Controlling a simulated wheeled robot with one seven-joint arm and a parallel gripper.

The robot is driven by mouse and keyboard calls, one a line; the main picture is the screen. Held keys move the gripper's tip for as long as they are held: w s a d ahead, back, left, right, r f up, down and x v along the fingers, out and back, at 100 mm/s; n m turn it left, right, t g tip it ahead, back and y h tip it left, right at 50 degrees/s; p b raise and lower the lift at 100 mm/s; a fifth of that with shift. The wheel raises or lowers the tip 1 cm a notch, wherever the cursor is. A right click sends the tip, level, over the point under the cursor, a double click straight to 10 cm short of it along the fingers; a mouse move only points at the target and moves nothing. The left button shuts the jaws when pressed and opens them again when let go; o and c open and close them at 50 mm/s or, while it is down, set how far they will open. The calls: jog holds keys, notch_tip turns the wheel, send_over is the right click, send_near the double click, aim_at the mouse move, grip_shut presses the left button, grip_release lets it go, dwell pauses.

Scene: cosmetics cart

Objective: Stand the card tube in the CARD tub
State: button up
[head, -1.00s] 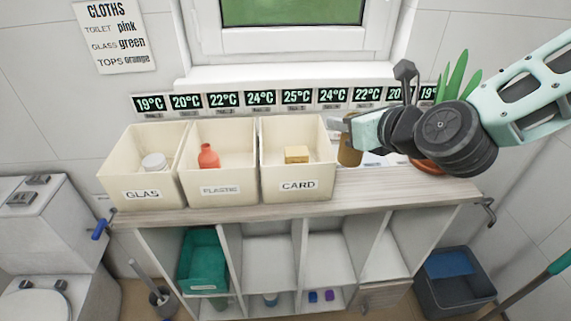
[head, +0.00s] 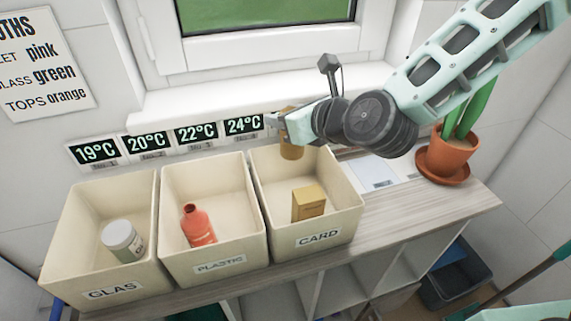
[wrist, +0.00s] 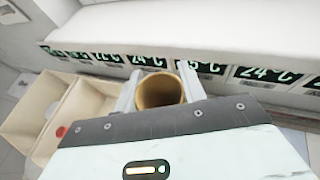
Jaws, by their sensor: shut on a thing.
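The card tube (head: 291,148) is brown and upright. My gripper (head: 287,128) is shut on it, above the back right part of the CARD tub (head: 338,232). In the wrist view the tube (wrist: 160,90) shows its open round top between the fingers of my gripper (wrist: 158,88). The CARD tub is cream, open at the top, and holds a small tan box (head: 308,203). The tube's lower end shows near the tub's back wall; I cannot tell how far it is from the rim.
The PLASTIC tub (head: 222,264) with a red bottle (head: 197,225) and the GLAS tub (head: 112,291) with a grey-white jar (head: 121,240) stand to the left. A potted plant (head: 449,158) stands to the right. The window sill (head: 230,98) and temperature displays (head: 196,138) are behind.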

notch_tip(320, 180, down, 7)
dwell(0.4)
